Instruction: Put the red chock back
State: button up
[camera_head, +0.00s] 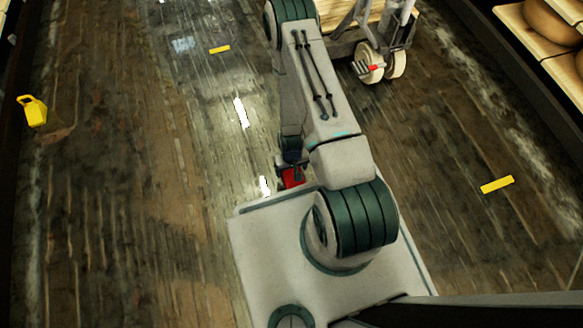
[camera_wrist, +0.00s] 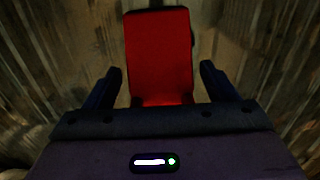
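The red chock (camera_head: 292,177) is on or near the floor just beyond my base's front edge, partly hidden by my arm. In the wrist view the red chock (camera_wrist: 160,50) is a red block with a sloped-looking face, lying between my gripper's two dark fingers. My gripper (camera_wrist: 161,66) is open, with a narrow gap showing on each side of the chock. In the head view my gripper (camera_head: 291,163) is mostly hidden by the arm. A cart (camera_head: 345,48) stands at the top, with a small red piece at its pale wheel (camera_head: 369,64).
A yellow container (camera_head: 34,110) stands on the floor at the left. Yellow strips mark the floor at the top (camera_head: 219,49) and at the right (camera_head: 497,184). Shelves with cheese wheels (camera_head: 552,22) line the right side.

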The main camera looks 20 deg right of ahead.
jog(key=shift+r, duration=0.15)
jog(key=w+r+p, duration=0.2)
jog(key=r+p, duration=0.1)
jog(key=r, duration=1.5)
jog(key=w+r+p, duration=0.3)
jog(key=r, duration=1.4)
jog(key=s+r, duration=0.6)
jog(key=r, duration=0.4)
jog(key=s+r+t, duration=0.1)
jog(key=s+r, duration=0.5)
jog(key=r, duration=0.5)
jog(key=shift+s+a, duration=0.15)
jog(key=shift+s, duration=0.25)
